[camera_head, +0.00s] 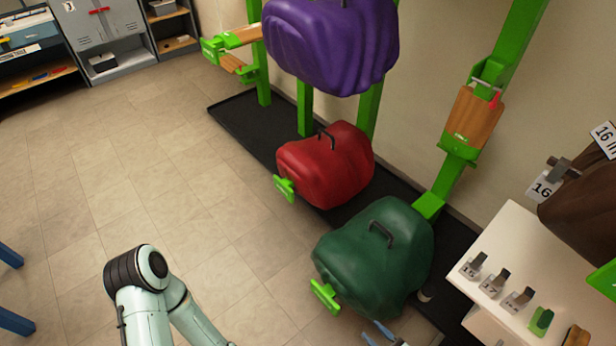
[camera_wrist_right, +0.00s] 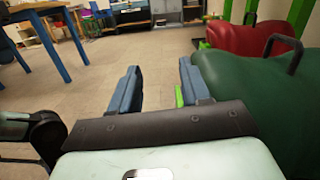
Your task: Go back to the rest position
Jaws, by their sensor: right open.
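My right gripper (camera_head: 379,333) shows at the bottom edge of the head view, just below the green saddle cover (camera_head: 375,255). In the right wrist view its two blue fingers (camera_wrist_right: 158,80) stand apart with only floor between them, so it is open and empty. The green cover (camera_wrist_right: 250,100) is close on the right there, beside the right finger; I cannot tell whether they touch. A pale arm link of mine (camera_head: 150,290) rises at the bottom left of the head view. My left gripper is not in view.
A red cover (camera_head: 335,165) and a purple cover (camera_head: 330,40) hang on green racks beyond. A white table (camera_head: 515,240) with numbered pieces stands at the right. Blue table legs (camera_wrist_right: 68,40) are at the left. The tiled floor (camera_head: 140,170) is clear in the middle.

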